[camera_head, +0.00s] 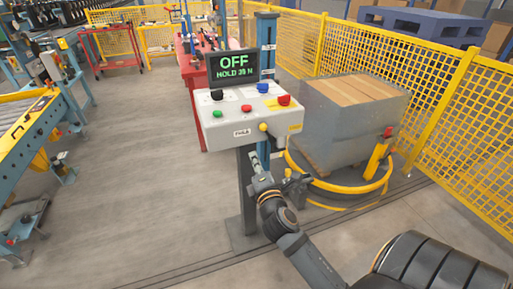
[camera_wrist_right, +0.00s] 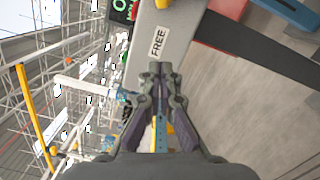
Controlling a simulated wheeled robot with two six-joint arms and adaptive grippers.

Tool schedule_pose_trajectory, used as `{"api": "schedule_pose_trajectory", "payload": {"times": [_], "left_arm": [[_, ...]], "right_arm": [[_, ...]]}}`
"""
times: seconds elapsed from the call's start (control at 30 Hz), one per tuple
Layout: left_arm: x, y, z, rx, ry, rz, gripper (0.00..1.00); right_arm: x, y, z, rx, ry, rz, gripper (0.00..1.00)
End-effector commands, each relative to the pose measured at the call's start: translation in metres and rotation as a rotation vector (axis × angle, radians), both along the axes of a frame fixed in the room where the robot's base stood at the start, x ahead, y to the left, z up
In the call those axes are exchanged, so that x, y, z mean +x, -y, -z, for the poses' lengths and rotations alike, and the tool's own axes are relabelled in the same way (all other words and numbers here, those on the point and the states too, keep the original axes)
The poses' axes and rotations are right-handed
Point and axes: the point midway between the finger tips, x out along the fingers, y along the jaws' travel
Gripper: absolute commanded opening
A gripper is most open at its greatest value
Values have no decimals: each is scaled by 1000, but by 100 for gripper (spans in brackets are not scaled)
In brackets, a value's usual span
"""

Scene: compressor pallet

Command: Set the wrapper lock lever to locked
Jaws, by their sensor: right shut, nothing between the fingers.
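The lock lever (camera_head: 263,127) shows a yellow ball knob at the lower front right of the pale control box (camera_head: 225,135). I cannot tell its exact setting. A label (camera_head: 242,133) is on the box front left of the knob. In the right wrist view this label (camera_wrist_right: 160,41) reads FREE. My right gripper (camera_head: 256,160) is shut and empty, just below the box and below the knob, apart from the knob. In the right wrist view its fingertips (camera_wrist_right: 161,70) are together beside the label. My left gripper is not in view.
The box has several coloured buttons, and a screen (camera_head: 234,65) above it reads OFF, HOLD 35 N. A wrapped pallet load (camera_head: 345,125) stands right, with a yellow ring (camera_head: 345,188) around its base. A yellow mesh fence (camera_head: 440,110) runs behind.

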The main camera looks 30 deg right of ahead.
Motion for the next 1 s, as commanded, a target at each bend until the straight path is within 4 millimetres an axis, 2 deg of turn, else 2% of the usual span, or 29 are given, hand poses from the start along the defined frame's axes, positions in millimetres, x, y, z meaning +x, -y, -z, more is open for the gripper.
{"api": "schedule_pose_trajectory", "payload": {"times": [0.4, 0.6, 0.7, 1.0], "left_arm": [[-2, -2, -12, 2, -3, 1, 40], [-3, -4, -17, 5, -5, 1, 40], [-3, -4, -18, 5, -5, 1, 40], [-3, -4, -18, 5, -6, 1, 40]], "right_arm": [[84, 29, -5, 0, 2, 3, 0], [82, 55, -12, -6, -2, 0, 0], [81, 63, -14, -3, -2, 0, 0], [81, 67, -14, 2, 0, 0, 0]]}}
